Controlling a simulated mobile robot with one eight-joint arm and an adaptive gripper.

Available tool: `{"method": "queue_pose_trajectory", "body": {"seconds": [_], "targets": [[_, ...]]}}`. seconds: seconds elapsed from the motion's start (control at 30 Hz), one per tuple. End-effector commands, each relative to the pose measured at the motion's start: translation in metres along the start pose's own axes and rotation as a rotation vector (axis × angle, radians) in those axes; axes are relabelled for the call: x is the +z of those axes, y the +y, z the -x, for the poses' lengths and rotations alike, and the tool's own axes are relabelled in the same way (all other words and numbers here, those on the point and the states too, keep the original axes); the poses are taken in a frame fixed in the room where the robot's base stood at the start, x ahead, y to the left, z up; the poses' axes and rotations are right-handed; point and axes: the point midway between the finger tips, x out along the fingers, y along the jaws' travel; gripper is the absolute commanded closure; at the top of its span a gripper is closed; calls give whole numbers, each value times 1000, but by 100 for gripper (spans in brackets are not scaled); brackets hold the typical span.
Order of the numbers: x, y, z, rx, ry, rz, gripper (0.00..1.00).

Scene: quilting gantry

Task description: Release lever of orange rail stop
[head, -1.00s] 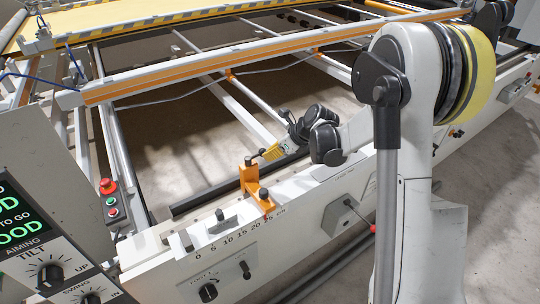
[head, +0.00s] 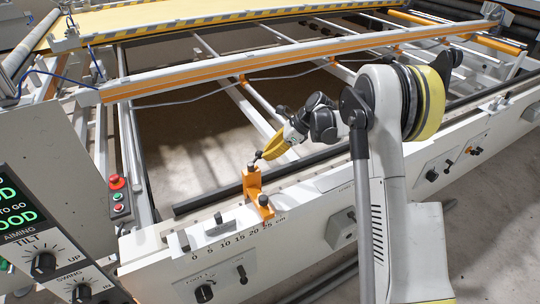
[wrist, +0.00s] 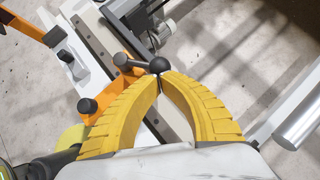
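The orange rail stop (head: 252,182) is on the white rail above the printed scale. Its lever, a short dark arm ending in a round black knob (head: 258,155), is at its top. In the wrist view the knob (wrist: 158,65) sits right at the tips of my gripper (wrist: 161,78), beside the stop's orange body (wrist: 101,92). My gripper (head: 266,154) has yellow ribbed fingers, bowed apart lower down with their tips together. The tips appear to meet the knob; I cannot tell whether they pinch it or only touch it.
A control box with a red button (head: 117,182) stands left of the rail. A dark bar (head: 205,198) runs behind the stop. An orange-striped beam (head: 300,67) crosses farther back. Dials and switches (head: 204,292) are on the rail's front face.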

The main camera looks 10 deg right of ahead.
Motion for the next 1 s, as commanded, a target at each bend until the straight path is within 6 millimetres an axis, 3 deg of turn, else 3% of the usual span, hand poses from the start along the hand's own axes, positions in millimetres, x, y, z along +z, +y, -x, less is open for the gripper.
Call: {"method": "queue_pose_trajectory", "body": {"seconds": [0.3,1.0], "targets": [[7,-7,-5,84,0,102,100],[21,-17,-18,83,0,101,100]]}}
